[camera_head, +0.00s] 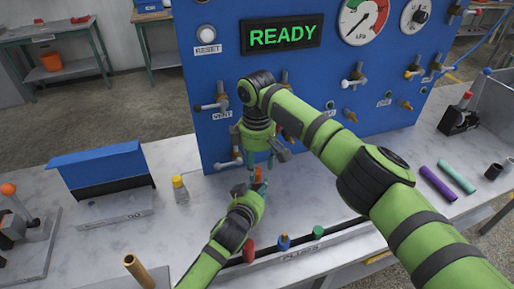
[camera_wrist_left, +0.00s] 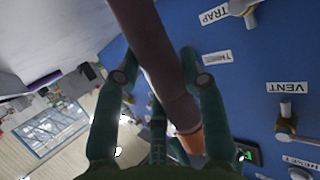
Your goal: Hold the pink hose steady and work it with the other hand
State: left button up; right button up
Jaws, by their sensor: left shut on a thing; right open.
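A dull pink-brown hose (camera_wrist_left: 160,55) runs down between the fingers of my left gripper (camera_wrist_left: 162,85) in the left wrist view, with an orange part (camera_wrist_left: 190,142) at its lower end. I take this as the pink hose; my left gripper is shut on it. In the head view the left gripper (camera_head: 252,188) is low in front of the blue panel, and only a small orange-red bit (camera_head: 259,174) shows there; the arms hide most of the hose. My right gripper (camera_head: 260,163) points down just above the left one, open. Whether it touches the hose is unclear.
The blue panel (camera_head: 225,60) has a READY display, gauges and several valves sticking out. Red (camera_head: 249,250), blue (camera_head: 284,242) and green (camera_head: 318,232) plugs stand along the front. A yellow-capped bottle (camera_head: 180,189) stands left. Purple (camera_head: 438,183) and teal (camera_head: 457,176) tubes lie right.

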aim_at(257, 171)
pick_arm(q)
jog(key=shift+f, duration=0.1)
pick_arm(e)
jog(key=shift+f, duration=1.65)
grip_shut()
jog(key=shift+r, duration=0.8)
jog(key=shift+r, duration=2.15)
jog(key=shift+r, duration=0.1)
jog(key=shift+r, duration=1.4)
pick_arm(q)
jog(key=o, duration=1.2)
jog(key=shift+o, duration=0.2)
